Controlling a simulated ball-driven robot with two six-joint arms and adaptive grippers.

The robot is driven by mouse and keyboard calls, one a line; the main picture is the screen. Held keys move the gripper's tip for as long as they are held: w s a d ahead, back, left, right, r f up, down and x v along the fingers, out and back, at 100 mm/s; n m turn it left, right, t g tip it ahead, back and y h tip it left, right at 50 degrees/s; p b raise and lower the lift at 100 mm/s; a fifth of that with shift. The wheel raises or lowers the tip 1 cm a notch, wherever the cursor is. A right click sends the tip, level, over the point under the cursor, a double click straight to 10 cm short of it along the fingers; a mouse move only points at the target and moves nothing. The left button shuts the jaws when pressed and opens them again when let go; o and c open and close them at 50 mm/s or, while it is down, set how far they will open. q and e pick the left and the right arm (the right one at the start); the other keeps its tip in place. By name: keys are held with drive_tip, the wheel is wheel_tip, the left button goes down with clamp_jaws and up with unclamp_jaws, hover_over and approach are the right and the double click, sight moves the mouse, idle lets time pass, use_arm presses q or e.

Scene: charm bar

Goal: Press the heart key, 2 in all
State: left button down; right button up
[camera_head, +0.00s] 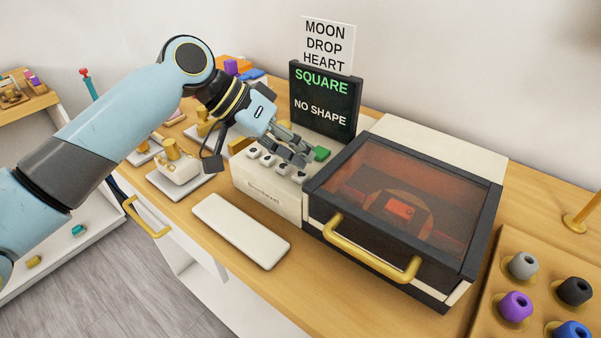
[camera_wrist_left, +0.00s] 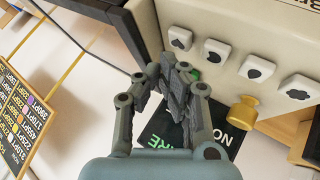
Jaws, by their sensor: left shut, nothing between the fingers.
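The cream key box (camera_head: 262,190) stands on the counter, left of the oven. Its top has a row of white keys with dark shapes. In the left wrist view the box (camera_wrist_left: 228,20) shows several keys, among them an end key (camera_wrist_left: 180,39) with a dark pointed mark; I cannot tell for sure which is the heart. My left gripper (camera_head: 303,160) is shut and empty over the right end of the keys, beside a green button (camera_head: 321,153). In the left wrist view its fingertips (camera_wrist_left: 177,68) are near the end key; contact is unclear. My right gripper is not in view.
A dark screen (camera_head: 323,100) behind the box reads SQUARE and NO SHAPE. A sign (camera_head: 326,45) above reads MOON, DROP, HEART. The oven (camera_head: 400,215) with a gold handle stands close on the right. A blank white plate (camera_head: 240,230) lies in front.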

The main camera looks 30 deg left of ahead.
sight(300, 172)
use_arm(q)
drive_tip(key=shift+f, duration=0.15)
drive_tip(key=shift+f, duration=0.3)
drive_tip(key=shift+f, duration=0.4)
idle(0.7)
drive_tip(key=shift+r, duration=0.1)
drive_tip(key=shift+r+p, duration=0.75)
drive_tip(key=shift+r, duration=0.1)
wheel_tip(300, 172, up, 5)
drive_tip(key=p, duration=0.5)
